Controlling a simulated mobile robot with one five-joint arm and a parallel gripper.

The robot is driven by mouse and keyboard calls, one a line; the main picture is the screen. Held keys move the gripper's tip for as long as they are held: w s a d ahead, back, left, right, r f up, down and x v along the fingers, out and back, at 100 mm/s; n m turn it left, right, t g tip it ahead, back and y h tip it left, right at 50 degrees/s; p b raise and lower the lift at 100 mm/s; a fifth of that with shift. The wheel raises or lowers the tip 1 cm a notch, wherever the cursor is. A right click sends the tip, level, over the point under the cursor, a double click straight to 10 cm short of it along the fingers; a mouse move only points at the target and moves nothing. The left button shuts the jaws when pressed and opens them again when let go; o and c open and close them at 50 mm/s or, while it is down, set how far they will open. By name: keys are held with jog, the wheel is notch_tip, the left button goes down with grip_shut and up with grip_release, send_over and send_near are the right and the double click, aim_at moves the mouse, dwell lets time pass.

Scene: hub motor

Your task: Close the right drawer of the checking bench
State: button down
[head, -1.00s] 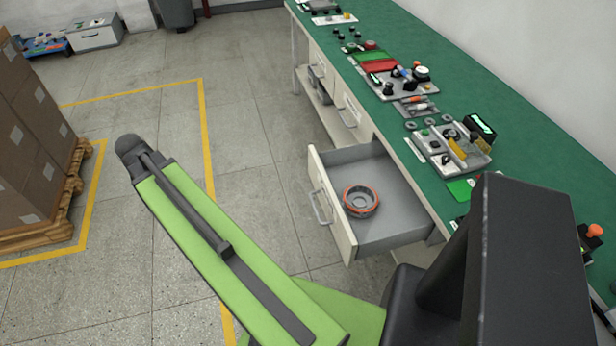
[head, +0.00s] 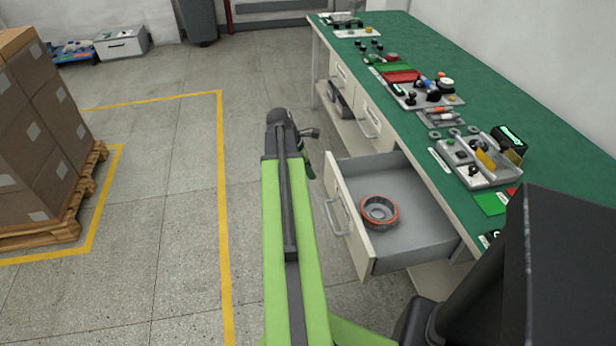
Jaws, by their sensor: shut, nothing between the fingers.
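The right drawer (head: 352,226) of the checking bench (head: 470,110) stands pulled out over the floor, its front panel and bar handle (head: 336,216) facing left. A grey ring-shaped part with an orange rim (head: 379,211) lies inside it. My green arm reaches forward to the left of the drawer. My gripper (head: 309,158) shows partly past the arm's end, shut and empty, beyond the drawer front and apart from it. Part of the gripper is hidden by the arm.
Another bench drawer (head: 368,117) farther back is closed. Tools, trays and small parts lie on the green bench top. Stacked cartons on a pallet (head: 60,215) stand at the left. The grey floor between pallet and bench is clear, with yellow lines.

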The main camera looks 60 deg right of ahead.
jog(key=s+d+f+b, duration=0.2)
jog(key=s+d+f, duration=0.1)
jog(key=s+f, duration=0.1)
jog(key=shift+s+d+f+b, duration=0.15)
jog(key=shift+s+d+b, duration=0.05)
jog(key=shift+d+b, duration=0.1)
